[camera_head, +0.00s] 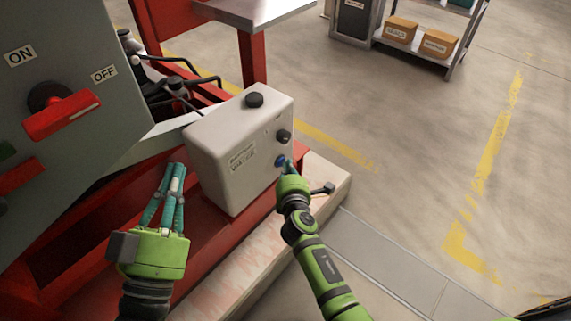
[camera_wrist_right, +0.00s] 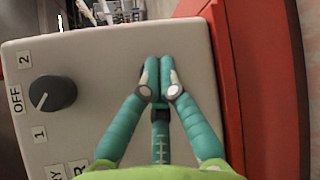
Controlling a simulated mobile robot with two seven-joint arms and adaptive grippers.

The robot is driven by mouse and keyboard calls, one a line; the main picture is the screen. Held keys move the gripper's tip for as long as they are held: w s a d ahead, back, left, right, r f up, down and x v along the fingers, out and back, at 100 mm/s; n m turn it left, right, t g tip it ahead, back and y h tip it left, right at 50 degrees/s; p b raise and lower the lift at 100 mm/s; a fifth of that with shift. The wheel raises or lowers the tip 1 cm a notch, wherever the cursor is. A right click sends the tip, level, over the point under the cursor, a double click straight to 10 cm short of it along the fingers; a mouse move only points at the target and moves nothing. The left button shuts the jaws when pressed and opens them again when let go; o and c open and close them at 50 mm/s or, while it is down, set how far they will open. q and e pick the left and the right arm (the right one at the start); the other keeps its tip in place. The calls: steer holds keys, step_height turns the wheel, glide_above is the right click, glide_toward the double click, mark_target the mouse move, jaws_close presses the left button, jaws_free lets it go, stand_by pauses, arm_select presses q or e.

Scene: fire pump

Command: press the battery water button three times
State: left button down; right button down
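The white control box (camera_head: 230,165) stands on the red pump frame. My left gripper (camera_head: 177,168) is left of the box, fingertips together, apparently empty.
The box has a black knob (camera_head: 284,136) on the same face and another on top (camera_head: 254,100). A grey cabinet with a red ON/OFF handle (camera_head: 62,113) stands at the left. A shelf with cardboard boxes (camera_head: 438,43) is far back.

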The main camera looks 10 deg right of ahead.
steer(key=shift+s+d+p, duration=0.5)
steer(key=shift+s+d, duration=0.2)
steer(key=shift+s, duration=0.25)
steer(key=s+d, duration=0.1)
steer(key=s, duration=0.1)
steer(key=s+d+p, duration=0.1)
steer(key=s+d, duration=0.1)
stand_by(0.9)
